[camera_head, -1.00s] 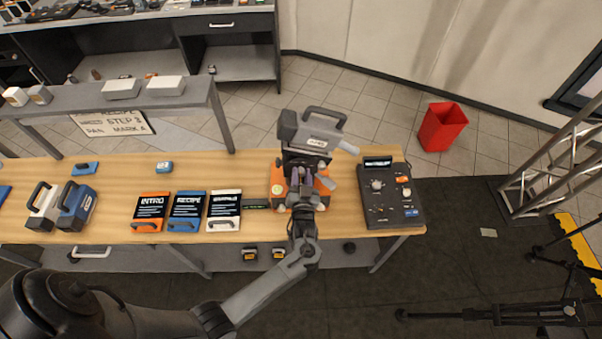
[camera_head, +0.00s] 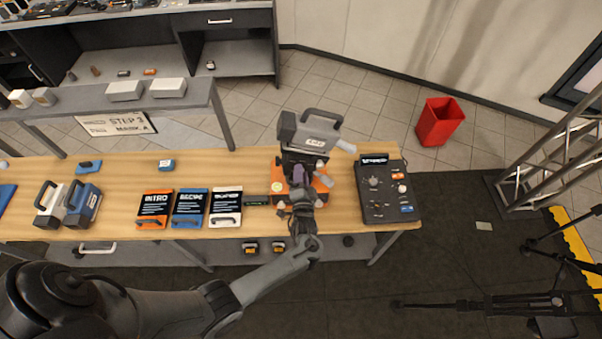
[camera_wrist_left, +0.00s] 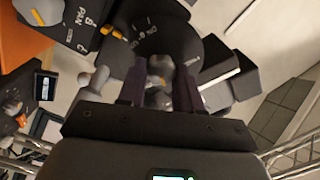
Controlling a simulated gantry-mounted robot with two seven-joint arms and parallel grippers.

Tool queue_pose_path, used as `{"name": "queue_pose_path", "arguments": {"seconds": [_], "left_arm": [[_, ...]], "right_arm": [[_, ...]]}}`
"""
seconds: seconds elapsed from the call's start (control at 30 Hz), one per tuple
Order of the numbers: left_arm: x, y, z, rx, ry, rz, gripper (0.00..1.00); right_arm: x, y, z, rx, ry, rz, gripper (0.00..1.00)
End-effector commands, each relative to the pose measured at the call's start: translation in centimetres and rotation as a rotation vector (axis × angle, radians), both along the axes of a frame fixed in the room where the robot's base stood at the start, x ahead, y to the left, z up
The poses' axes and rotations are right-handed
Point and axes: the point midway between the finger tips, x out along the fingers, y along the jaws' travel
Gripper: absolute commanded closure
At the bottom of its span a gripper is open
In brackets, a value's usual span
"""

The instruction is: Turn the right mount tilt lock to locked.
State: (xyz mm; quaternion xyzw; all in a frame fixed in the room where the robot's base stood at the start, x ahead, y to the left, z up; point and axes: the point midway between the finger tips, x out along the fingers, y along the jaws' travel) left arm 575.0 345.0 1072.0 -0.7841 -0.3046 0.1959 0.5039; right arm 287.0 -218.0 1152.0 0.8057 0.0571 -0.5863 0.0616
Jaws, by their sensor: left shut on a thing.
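The mount stands on the wooden table as an orange base (camera_head: 325,183) with a grey camera body (camera_head: 309,130) and top handle above it. My left gripper (camera_head: 299,175) is in front of the mount, between the camera body and the table edge. In the left wrist view its two dark fingers (camera_wrist_left: 160,88) are shut on a small grey knob (camera_wrist_left: 161,68) on a dark round housing (camera_wrist_left: 172,38). I take this knob for the tilt lock, but the fingers partly hide it and its setting cannot be read. A "PAN" marking shows nearby. My right gripper is not in view.
A dark control box (camera_head: 386,190) stands right of the mount. Orange, blue and white cards, the white one (camera_head: 225,207) nearest, lie to the left. Two handled cases, one blue (camera_head: 82,205), stand farther left. A red bin (camera_head: 438,122) is on the floor behind the table.

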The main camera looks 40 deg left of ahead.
Motion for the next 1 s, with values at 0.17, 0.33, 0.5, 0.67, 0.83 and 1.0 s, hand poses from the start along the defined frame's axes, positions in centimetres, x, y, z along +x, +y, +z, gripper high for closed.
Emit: {"name": "queue_pose_path", "arguments": {"seconds": [0.17, 0.33, 0.5, 0.67, 0.83, 1.0], "left_arm": [[0.06, -0.03, 0.06, 0.057, 0.051, -0.002, 0.96], [0.02, -0.02, -0.03, 0.087, 0.079, -0.001, 0.96], [0.01, -0.01, -0.07, 0.096, 0.087, -0.001, 0.96], [0.02, -0.01, -0.08, 0.097, 0.088, -0.001, 0.96], [0.02, 0.00, -0.08, 0.096, 0.087, -0.001, 0.64], [0.01, -0.01, -0.08, 0.096, 0.088, 0.000, 0.40]], "right_arm": [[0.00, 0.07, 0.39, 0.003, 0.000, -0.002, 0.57], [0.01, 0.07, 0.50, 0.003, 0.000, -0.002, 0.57], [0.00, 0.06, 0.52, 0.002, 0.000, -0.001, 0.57], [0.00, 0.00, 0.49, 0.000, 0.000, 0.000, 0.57], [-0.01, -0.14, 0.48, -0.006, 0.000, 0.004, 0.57], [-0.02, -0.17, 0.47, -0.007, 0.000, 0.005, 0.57]]}}
